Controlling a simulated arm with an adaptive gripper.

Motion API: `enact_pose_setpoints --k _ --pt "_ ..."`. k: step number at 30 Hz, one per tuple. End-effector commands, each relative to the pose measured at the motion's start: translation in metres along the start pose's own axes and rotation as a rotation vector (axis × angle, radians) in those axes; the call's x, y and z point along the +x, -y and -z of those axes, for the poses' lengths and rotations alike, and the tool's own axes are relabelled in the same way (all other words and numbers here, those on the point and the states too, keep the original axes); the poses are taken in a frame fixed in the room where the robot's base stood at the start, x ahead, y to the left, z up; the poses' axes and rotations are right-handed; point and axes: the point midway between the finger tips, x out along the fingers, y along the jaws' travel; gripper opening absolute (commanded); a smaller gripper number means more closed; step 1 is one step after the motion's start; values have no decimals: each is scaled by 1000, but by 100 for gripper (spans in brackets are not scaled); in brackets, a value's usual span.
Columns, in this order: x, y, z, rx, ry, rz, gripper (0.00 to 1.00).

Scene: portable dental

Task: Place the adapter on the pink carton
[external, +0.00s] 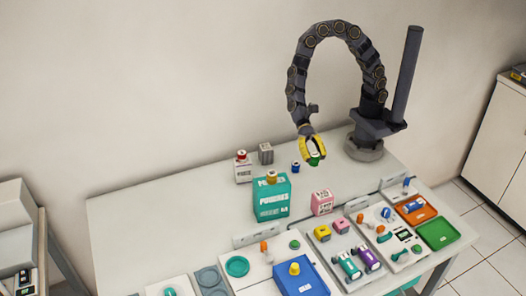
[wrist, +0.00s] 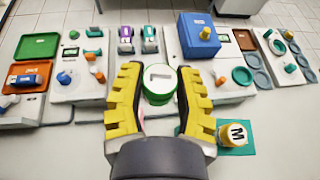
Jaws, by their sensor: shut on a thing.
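My gripper (external: 312,150) is shut on a short green cylinder with a white top, which looks like the adapter (external: 315,160). It is held in the air above the table. In the wrist view the carton is almost wholly hidden behind my gripper.
A taller teal box (external: 271,202) with an orange-yellow cap (wrist: 236,132) stands left of the carton. A red-capped container (external: 243,168), a grey box (external: 265,153) and a small blue item (external: 295,167) stand behind. Trays and a blue box (external: 300,282) fill the front. The table's left is clear.

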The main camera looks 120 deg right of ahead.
Motion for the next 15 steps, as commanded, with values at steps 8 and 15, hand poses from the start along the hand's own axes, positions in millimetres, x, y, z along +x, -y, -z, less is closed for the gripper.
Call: enact_pose_setpoints --k 8,15 --pt "5 -53 19 -63 1 -155 1" --pt "17 -50 47 -60 1 -149 1"
